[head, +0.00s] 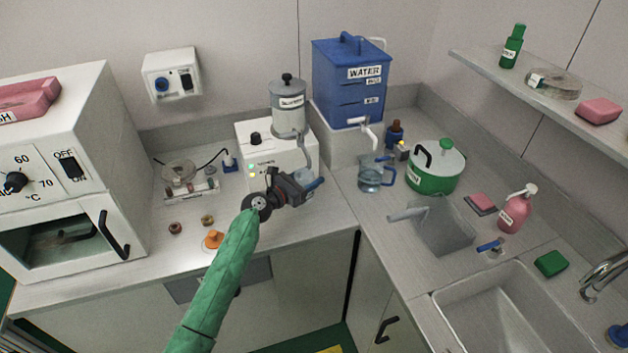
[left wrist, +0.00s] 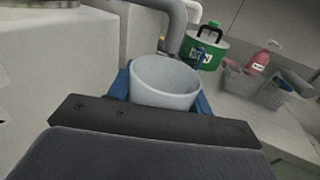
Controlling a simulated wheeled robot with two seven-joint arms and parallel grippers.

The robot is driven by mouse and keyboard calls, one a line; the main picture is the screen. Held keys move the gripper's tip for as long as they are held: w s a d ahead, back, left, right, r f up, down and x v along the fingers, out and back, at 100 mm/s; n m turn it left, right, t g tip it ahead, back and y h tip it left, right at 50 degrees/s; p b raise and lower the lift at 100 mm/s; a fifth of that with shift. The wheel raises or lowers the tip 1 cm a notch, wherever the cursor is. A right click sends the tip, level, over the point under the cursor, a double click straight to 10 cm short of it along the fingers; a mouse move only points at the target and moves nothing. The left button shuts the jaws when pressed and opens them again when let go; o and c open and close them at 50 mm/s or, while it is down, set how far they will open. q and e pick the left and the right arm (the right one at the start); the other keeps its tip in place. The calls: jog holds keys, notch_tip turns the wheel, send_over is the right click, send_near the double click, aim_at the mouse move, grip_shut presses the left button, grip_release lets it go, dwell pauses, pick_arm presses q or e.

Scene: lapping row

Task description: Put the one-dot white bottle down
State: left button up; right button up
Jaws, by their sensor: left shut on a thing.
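My left gripper (head: 308,183) is shut on a pale, open-topped round vessel (left wrist: 167,82), taken to be the white bottle. Its blue fingers show on both sides of the vessel in the left wrist view. The vessel is close to upright, with its mouth facing up. In the head view only a small pale part of it (head: 304,175) shows past the gripper, in front of the white machine. No dot mark is visible on it, and its base is hidden, so I cannot tell whether it touches the worktop. My right gripper is not in view.
The white machine (head: 256,150) with a grey pipe (left wrist: 175,22) stands just behind the vessel. A blue-handled jug (head: 371,177) and green pot (head: 433,172) stand to the right. An orange-topped item (head: 213,240) sits near the front edge. Worktop left of the gripper is partly clear.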

pick_arm(q)
jog(key=shift+x, duration=0.9)
notch_tip(320, 180, down, 3)
jog(key=shift+d+p, duration=0.1)
jog(key=shift+p, duration=0.3)
jog(key=shift+f, duration=0.25)
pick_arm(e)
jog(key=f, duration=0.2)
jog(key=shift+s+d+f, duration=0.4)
pick_arm(q)
jog(key=o, duration=0.6)
jog(key=shift+f, duration=0.1)
jog(key=o, duration=0.5)
jog(key=shift+c, duration=0.2)
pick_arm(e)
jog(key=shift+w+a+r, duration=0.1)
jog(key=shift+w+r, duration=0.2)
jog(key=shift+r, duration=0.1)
